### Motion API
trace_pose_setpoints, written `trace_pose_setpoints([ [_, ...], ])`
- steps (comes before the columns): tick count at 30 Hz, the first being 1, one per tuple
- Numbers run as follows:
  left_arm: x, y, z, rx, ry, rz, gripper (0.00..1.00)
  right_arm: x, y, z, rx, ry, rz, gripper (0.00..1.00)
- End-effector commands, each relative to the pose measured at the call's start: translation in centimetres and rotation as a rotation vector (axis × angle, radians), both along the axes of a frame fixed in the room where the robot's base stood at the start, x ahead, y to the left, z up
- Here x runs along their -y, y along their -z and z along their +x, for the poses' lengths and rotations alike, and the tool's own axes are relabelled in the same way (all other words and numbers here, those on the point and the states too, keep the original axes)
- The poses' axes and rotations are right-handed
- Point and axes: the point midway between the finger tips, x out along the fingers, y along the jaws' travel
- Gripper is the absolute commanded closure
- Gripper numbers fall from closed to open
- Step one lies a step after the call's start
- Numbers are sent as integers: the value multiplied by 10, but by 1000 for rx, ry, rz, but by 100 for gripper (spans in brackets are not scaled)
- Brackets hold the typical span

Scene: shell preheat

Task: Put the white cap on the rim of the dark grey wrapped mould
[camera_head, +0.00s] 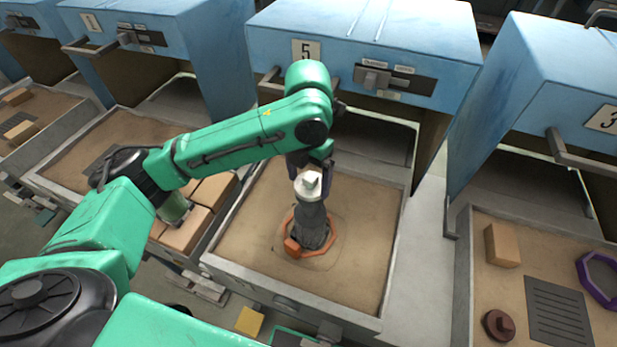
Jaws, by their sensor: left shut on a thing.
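The white cap (308,187) is between the fingers of my left gripper (311,177), which is shut on it. The cap is right over the top of the dark grey wrapped mould (311,225), in line with it. I cannot tell whether the cap touches the rim, because cap and fingers cover the mould's top. The mould stands upright inside an orange ring (293,247) in the sandy tray in front of the blue unit marked 5. My right gripper is not in view.
The sandy tray (354,255) is bare around the mould, with raised grey edges. The blue unit 5 (365,40) stands behind, its front open. The right tray holds a tan block (502,245), a dark plate (558,310), a purple ring (598,282) and a brown piece (498,326).

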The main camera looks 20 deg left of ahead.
Motion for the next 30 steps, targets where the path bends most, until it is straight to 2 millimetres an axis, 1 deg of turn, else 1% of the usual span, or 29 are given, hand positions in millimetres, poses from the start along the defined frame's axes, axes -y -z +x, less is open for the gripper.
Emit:
trace_pose_setpoints([
  [7, 0, 2, 0, -1, 0, 0, 66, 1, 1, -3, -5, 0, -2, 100],
  [8, 0, 1, 0, -1, 0, 0, 0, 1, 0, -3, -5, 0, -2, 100],
  [16, 0, 0, 0, 0, 0, 0, 0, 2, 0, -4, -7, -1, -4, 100],
  [20, 0, -11, 1, 2, 0, -1, 0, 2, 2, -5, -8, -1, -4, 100],
  [23, 0, -33, 1, 6, 1, -1, 0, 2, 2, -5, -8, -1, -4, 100],
  [27, -1, -77, 2, 8, -1, 2, 0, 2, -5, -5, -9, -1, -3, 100],
  [30, -1, -101, 1, 6, -3, 1, 0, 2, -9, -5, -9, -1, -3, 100],
])
